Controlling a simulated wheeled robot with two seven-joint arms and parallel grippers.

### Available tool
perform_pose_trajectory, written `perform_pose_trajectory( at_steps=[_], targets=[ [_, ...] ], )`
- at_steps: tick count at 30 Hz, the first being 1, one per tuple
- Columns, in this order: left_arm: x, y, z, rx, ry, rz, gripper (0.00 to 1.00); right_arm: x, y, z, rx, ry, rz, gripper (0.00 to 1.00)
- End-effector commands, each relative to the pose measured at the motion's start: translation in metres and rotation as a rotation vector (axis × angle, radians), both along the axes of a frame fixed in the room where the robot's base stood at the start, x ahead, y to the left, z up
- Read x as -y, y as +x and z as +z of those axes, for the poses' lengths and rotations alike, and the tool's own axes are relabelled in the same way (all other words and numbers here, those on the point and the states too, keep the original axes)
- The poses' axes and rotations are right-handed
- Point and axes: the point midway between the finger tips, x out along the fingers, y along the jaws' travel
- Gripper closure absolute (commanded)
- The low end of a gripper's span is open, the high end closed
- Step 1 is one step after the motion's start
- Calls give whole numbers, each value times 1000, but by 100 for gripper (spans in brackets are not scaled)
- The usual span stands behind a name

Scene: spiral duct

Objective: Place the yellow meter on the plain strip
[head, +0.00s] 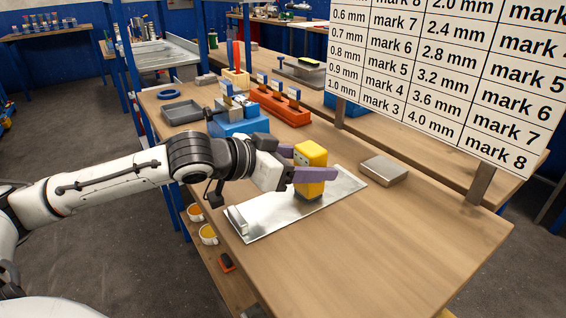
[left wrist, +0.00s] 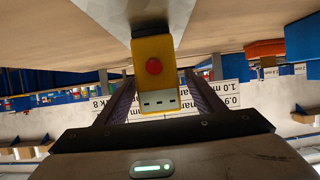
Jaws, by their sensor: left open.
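The yellow meter (head: 312,156) is a small upright block with a dark foot. It stands on a shiny metal strip (head: 262,214) that lies flat on the workbench. In the left wrist view, turned upside down, the meter (left wrist: 155,66) shows a red button, and its foot meets the strip (left wrist: 103,12). My left gripper (head: 309,165) is open, with its purple fingers on either side of the meter. Gaps show between the fingers and the meter in the left wrist view (left wrist: 158,84). My right gripper is not in view.
A grey block (head: 384,170) lies on the workbench right of the strip. A large chart board (head: 450,70) stands behind it on posts. A blue box (head: 238,123), an orange rack (head: 278,106) and a grey tray (head: 182,112) are farther back. The bench's front right is clear.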

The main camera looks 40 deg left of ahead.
Motion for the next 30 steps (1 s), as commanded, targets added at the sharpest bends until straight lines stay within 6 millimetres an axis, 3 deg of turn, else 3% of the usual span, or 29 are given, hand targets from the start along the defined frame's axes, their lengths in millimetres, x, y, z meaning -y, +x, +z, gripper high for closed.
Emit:
perform_pose_trajectory(
  at_steps=[6,15,23,30],
  targets=[
    [-4,-21,5,-6,8,-8,38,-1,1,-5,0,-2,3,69],
    [-6,-35,14,-5,-8,-11,38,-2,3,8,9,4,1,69],
    [-13,-47,20,-4,-1,-5,38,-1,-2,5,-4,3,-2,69],
    [-20,-67,31,-3,-5,-5,38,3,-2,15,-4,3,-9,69]
  ],
)
